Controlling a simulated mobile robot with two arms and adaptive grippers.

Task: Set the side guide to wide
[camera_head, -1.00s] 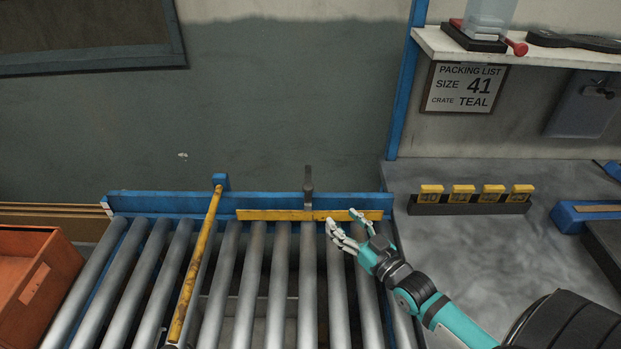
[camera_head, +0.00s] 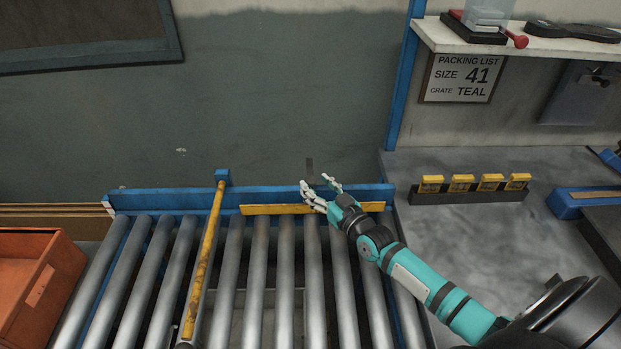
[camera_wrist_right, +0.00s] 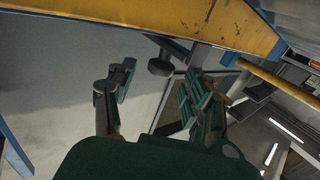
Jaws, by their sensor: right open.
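The side guide is a yellow bar (camera_head: 263,210) along the blue far rail of the roller conveyor; it crosses the top of the right wrist view (camera_wrist_right: 170,18). Its dark upright handle (camera_head: 310,166) stands behind my right gripper in the head view, with its lower part hidden. My right gripper (camera_head: 316,183) is open above the rail at the handle. In the right wrist view a dark round knob (camera_wrist_right: 160,67) lies between the open fingers (camera_wrist_right: 158,85), and I cannot tell whether they touch it. My left gripper is not in view.
A yellow bar (camera_head: 204,262) crosses the rollers left of the guide. An orange crate (camera_head: 36,285) stands at far left. On the right bench is a dark rack (camera_head: 470,197) with several yellow blocks. A packing list (camera_head: 461,78) reads size 41, crate teal.

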